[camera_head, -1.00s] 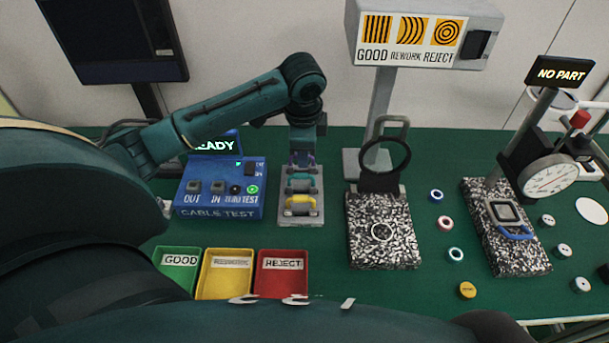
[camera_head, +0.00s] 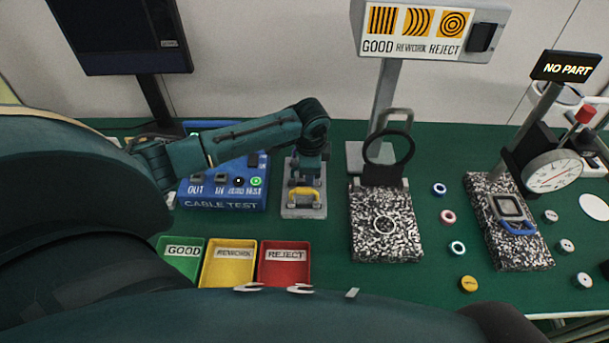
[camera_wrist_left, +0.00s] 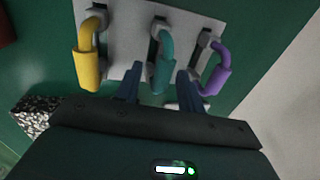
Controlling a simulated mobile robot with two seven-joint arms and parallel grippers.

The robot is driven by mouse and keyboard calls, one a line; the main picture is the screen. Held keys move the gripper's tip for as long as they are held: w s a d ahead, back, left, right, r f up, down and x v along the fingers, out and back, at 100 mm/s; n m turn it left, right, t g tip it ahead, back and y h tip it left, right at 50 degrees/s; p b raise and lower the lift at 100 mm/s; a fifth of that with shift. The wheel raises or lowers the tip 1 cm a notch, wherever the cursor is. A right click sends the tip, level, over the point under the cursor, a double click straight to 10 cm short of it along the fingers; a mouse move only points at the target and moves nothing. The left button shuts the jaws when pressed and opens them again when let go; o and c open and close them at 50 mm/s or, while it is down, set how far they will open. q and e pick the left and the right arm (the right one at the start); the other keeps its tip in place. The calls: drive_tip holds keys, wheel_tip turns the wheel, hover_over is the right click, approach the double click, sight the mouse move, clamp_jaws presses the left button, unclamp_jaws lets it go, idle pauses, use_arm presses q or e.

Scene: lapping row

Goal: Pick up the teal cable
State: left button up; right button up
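The teal cable (camera_wrist_left: 164,62) stands as a short loop in the middle of the grey rack in the left wrist view. The yellow cable (camera_wrist_left: 88,55) is to its left and the purple cable (camera_wrist_left: 217,70) to its right. My left gripper (camera_wrist_left: 158,88) is open, its two fingers on either side of the teal cable's lower end; I cannot tell whether they touch it. In the head view my left gripper (camera_head: 305,178) is over the rack (camera_head: 303,212) and hides the teal and purple cables; the yellow cable (camera_head: 303,197) shows in front. My right gripper is not in view.
The blue cable tester (camera_head: 222,204) stands left of the rack. Green (camera_head: 178,268), yellow (camera_head: 228,275) and red (camera_head: 284,274) bins lie in front. A speckled plate with a round lens (camera_head: 388,148) stands to the right. Several small rings lie further right.

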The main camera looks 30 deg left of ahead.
use_arm(q)
drive_tip(key=shift+c, duration=0.2)
clamp_jaws()
drive_tip(key=shift+r, duration=0.1)
